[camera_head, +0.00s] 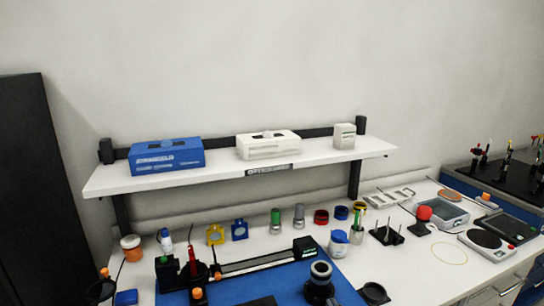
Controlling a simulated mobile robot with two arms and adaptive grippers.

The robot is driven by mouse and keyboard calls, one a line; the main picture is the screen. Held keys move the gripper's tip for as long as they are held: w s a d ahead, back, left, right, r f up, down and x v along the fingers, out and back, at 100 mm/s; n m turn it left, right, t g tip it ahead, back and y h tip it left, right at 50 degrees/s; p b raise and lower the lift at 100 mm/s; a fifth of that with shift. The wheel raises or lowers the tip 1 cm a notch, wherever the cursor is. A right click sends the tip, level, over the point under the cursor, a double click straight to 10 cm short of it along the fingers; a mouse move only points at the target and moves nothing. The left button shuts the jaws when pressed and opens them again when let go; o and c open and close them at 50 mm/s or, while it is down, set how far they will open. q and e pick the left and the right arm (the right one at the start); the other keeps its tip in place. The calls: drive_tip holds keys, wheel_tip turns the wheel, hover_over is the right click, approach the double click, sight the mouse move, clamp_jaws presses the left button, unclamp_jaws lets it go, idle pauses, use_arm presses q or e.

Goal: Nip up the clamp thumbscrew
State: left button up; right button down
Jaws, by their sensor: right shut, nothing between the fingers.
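An upright black clamp-like fixture with an orange knob (197,293) stands at the front left of the blue mat (285,283). The knob may be the clamp thumbscrew; I cannot tell for sure. Another orange knob (104,272) is at the far left, above a black round part. Of my right gripper (262,301), only a dark piece seems to show at the bottom edge. It is shut and empty, to the right of the orange-knobbed fixture and apart from it. Its fingertips are not clearly visible. My left gripper is out of view.
A long black rail (255,263) lies along the mat's back. A black mount with a silver ring (320,272) stands on the mat. Lens holders, bottles and cups line the bench behind. A white shelf (230,172) with boxes overhangs. A balance (487,241) stands right.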

drive_tip(key=shift+f, duration=0.2)
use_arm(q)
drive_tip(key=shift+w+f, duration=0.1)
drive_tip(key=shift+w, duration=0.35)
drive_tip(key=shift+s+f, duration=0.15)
use_arm(e)
drive_tip(key=shift+f, duration=0.1)
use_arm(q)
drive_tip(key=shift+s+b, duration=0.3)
use_arm(e)
drive_tip(key=shift+s+f, duration=0.1)
drive_tip(key=shift+f, duration=0.05)
drive_tip(key=shift+d+f, duration=0.15)
drive_tip(key=shift+d, duration=0.2)
drive_tip(key=shift+r+p, duration=0.4)
drive_tip(key=shift+p, duration=0.05)
drive_tip(key=shift+r+v, duration=0.2)
drive_tip(key=shift+v, duration=2.7)
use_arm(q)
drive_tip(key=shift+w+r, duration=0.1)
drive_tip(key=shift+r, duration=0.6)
